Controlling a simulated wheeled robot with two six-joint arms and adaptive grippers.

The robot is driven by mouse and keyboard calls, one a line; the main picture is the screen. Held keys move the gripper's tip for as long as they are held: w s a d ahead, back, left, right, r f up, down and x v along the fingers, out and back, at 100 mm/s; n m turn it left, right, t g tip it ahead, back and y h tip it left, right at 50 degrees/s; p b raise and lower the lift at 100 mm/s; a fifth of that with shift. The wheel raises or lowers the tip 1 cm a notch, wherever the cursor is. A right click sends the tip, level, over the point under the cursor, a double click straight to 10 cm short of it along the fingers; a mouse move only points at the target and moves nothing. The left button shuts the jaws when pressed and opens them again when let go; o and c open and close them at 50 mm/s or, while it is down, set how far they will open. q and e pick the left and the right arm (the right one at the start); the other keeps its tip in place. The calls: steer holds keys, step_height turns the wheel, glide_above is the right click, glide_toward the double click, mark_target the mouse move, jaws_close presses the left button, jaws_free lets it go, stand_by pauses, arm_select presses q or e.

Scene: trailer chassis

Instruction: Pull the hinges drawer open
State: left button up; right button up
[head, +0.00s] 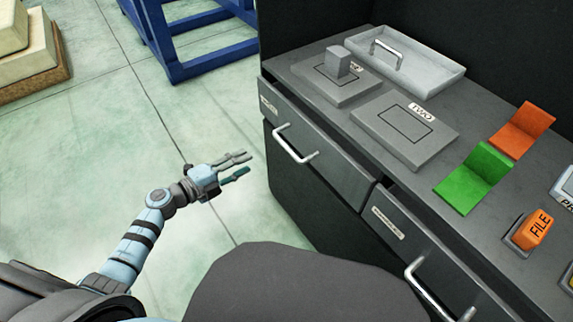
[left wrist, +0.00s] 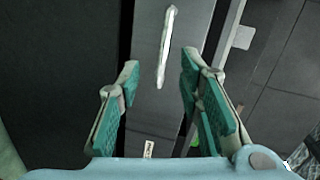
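The grey cabinet has two drawers in its front. The left drawer (head: 330,165) has a silver bar handle (head: 294,146) and a small label (head: 268,106). The right drawer (head: 425,255) has a similar handle (head: 430,292) and a label (head: 388,223). I cannot read either label, so which one is the hinges drawer is unclear. My left gripper (head: 243,166) is open and empty, left of the left drawer's handle and apart from it. In the left wrist view a bar handle (left wrist: 166,50) shows ahead of the open fingers (left wrist: 160,78), with a label (left wrist: 149,149) nearer. My right gripper is not in view.
On the cabinet top are a grey tray (head: 440,82), two flat plates (head: 335,88) (head: 385,140), green (head: 472,180) and orange (head: 523,130) holders and an orange FILE block (head: 538,229). A blue frame (head: 195,68) stands behind.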

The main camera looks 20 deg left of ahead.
mark_target(287, 146)
arm_select(q)
steer(key=w+d+m+b, duration=0.1)
steer(key=w+d, duration=0.2)
steer(key=w+d+f+m+b, duration=0.1)
steer(key=w+d, duration=0.2)
steer(key=w+d+m+g+h+b, duration=0.1)
steer(key=w+d+b, duration=0.1)
steer(key=w+d, duration=0.1)
steer(key=shift+w+d+f, duration=0.35)
steer(key=shift+w+f, duration=0.05)
steer(key=shift+w, duration=0.15)
steer(key=shift+w+d, duration=0.25)
steer(key=shift+w, duration=0.1)
jaws_close()
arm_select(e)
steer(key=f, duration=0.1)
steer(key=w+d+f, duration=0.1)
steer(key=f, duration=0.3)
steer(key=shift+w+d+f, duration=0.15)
